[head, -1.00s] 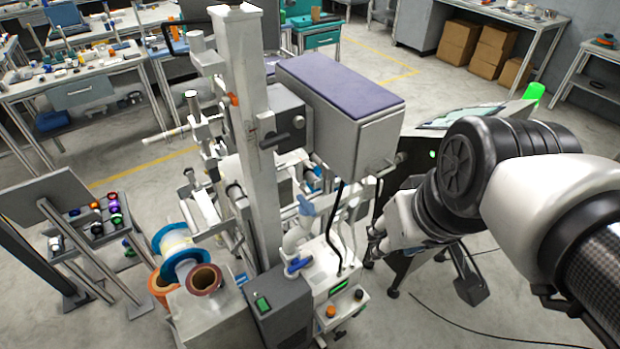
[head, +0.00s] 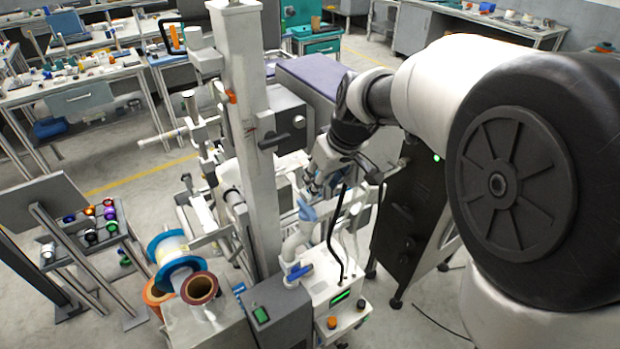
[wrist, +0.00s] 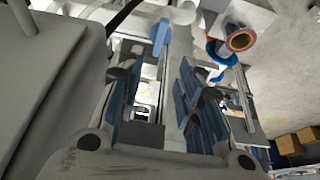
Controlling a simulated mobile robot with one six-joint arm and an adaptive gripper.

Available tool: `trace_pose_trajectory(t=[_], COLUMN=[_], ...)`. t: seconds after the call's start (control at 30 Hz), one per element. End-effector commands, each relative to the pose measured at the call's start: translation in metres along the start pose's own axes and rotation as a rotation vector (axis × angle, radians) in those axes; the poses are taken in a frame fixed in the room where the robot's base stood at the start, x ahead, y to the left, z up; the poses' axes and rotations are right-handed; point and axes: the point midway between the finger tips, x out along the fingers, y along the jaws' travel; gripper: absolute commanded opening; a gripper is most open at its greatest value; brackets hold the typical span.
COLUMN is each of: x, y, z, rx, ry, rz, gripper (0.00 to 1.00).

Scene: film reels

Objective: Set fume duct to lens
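The fume duct looks to be the pale bent pipe (head: 296,242) on the front of the film machine, with a light blue piece (head: 307,211) at its top. A light blue piece (wrist: 160,38) also shows in the wrist view, beyond the fingertips and roughly between them. My gripper (head: 312,185) is close above the duct, beside the machine's column. In the wrist view my gripper (wrist: 158,75) has its blue-padded fingers apart, with nothing seen between them. Contact with the duct cannot be told. I cannot make out the lens or a marking for it.
The machine's tall column (head: 255,150) and grey box with a purple top (head: 308,78) stand close to my arm. A white control box (head: 335,290) with a dark blue handle (head: 300,271) is below. Film reels (head: 180,262) sit at left. A dark cabinet (head: 410,215) stands at right.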

Motion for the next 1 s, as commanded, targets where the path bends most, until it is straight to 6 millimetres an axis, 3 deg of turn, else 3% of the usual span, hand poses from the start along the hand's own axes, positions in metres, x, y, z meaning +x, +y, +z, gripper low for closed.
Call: trace_pose_trajectory(t=[0.1,0.5,0.7,1.0], x=[0.032,0.115,0.138,0.143], y=[-0.001,-0.001,0.0,0.0], z=[0.002,0.002,0.001,0.0], rx=[0.0,0.001,0.0,0.001], ry=[-0.004,-0.002,-0.001,0.0], rz=[-0.002,-0.001,0.0,0.0], gripper=[0.33,0.33,0.33,0.33])
